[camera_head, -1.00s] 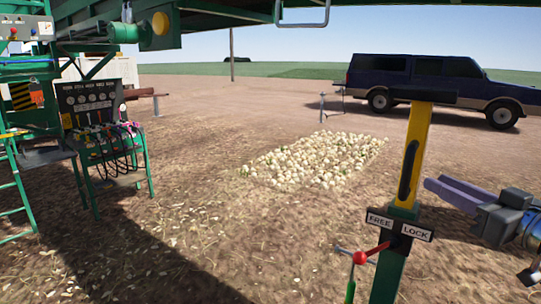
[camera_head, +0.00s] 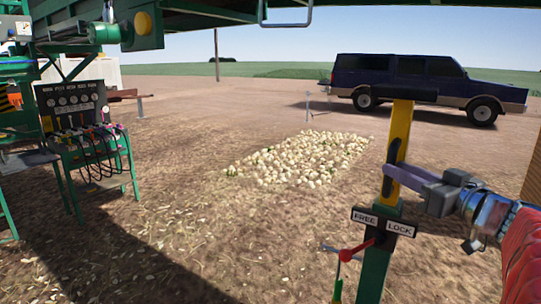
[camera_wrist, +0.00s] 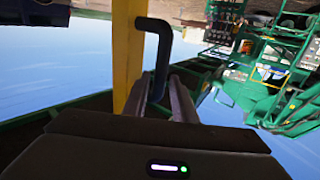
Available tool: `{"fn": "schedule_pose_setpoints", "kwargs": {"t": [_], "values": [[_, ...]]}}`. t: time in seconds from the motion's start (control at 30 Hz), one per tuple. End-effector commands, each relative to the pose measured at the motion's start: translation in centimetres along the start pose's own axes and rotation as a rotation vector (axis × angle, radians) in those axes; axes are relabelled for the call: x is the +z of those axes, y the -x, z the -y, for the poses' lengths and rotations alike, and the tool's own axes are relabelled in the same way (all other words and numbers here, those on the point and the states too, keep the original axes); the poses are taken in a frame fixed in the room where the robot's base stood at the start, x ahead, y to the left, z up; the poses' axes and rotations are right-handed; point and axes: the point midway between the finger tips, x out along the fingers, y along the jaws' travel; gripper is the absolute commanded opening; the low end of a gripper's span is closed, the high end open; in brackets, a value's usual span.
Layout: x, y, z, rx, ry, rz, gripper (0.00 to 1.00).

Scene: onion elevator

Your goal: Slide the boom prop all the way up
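A FREE/LOCK plate (camera_head: 383,222) is on the sleeve; a red lever (camera_head: 358,248) with a ball end points left below FREE. My gripper (camera_head: 398,174) is at the yellow post from the right, at the dark handle (camera_head: 391,157) on its side. In the wrist view, the bent dark handle (camera_wrist: 164,45) runs down between my gripper's fingertips (camera_wrist: 162,80). The gap looks narrow; I cannot tell whether they press on it.
A pile of onions (camera_head: 300,158) lies on the dirt behind the prop. A green control stand (camera_head: 85,130) is at the left. A dark blue car (camera_head: 415,80) is parked at the back right. A green beam (camera_head: 220,15) crosses overhead.

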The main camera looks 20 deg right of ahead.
Motion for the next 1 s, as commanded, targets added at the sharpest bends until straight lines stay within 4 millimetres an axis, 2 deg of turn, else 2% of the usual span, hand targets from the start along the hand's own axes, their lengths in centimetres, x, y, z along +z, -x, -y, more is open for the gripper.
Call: {"fn": "schedule_pose_setpoints", "kwargs": {"t": [0.53,0.93,1.0], "values": [[0.0,-6.5,0.0,-0.001,0.0,0.0,0.25],[0.0,-7.1,-0.1,0.002,-0.001,0.0,0.25],[0.0,-7.1,-0.1,0.002,0.0,0.0,0.21]]}}
